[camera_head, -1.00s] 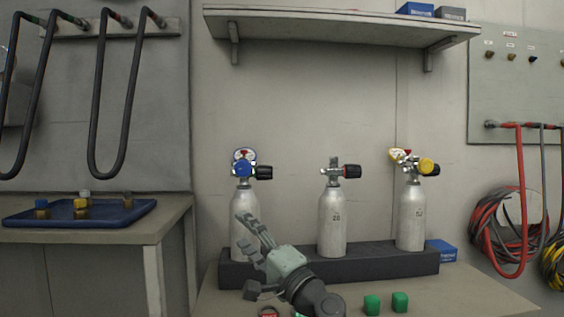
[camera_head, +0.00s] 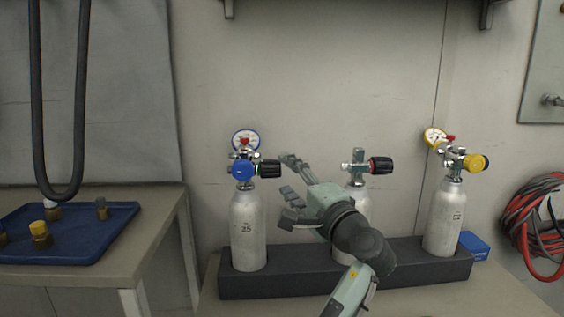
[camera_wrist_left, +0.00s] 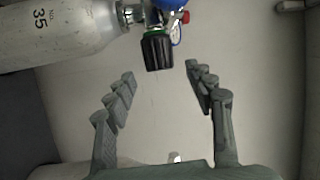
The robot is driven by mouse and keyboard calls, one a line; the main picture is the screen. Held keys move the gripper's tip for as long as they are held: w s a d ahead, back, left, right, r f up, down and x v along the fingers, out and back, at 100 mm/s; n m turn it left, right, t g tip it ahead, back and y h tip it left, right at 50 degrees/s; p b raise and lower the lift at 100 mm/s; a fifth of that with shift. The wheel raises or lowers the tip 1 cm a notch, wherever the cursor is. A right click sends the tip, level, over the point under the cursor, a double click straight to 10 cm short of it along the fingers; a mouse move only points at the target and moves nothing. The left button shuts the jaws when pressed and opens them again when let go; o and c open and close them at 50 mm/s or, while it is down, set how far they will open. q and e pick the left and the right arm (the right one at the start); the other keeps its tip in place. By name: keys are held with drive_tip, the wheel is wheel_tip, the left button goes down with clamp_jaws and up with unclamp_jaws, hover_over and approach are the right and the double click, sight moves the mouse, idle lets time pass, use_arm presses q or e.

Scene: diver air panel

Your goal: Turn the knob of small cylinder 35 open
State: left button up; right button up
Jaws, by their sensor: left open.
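Small cylinder 35 (camera_head: 248,228) is the silver cylinder at the left of the dark rack, upright, with "35" on its side. It lies sideways at the upper left of the left wrist view (camera_wrist_left: 60,30). Its black knob (camera_head: 269,169) points right from the valve. In the left wrist view the knob (camera_wrist_left: 157,53) has a green ring at its base. My left gripper (camera_head: 286,176) is open and empty, just right of the knob. In the wrist view the knob's end sits just beyond the gap between the fingertips (camera_wrist_left: 160,73), apart from both fingers. My right gripper is out of view.
The dark rack (camera_head: 300,283) also holds a middle cylinder, partly hidden by my left arm, and a right cylinder (camera_head: 444,222) with a yellow regulator. A blue regulator (camera_head: 242,170) and a gauge (camera_head: 245,138) sit on cylinder 35's valve. A blue tray (camera_head: 85,248) stands at left.

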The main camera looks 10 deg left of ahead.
sight(279, 169)
use_arm(q)
drive_tip(key=x, duration=0.5)
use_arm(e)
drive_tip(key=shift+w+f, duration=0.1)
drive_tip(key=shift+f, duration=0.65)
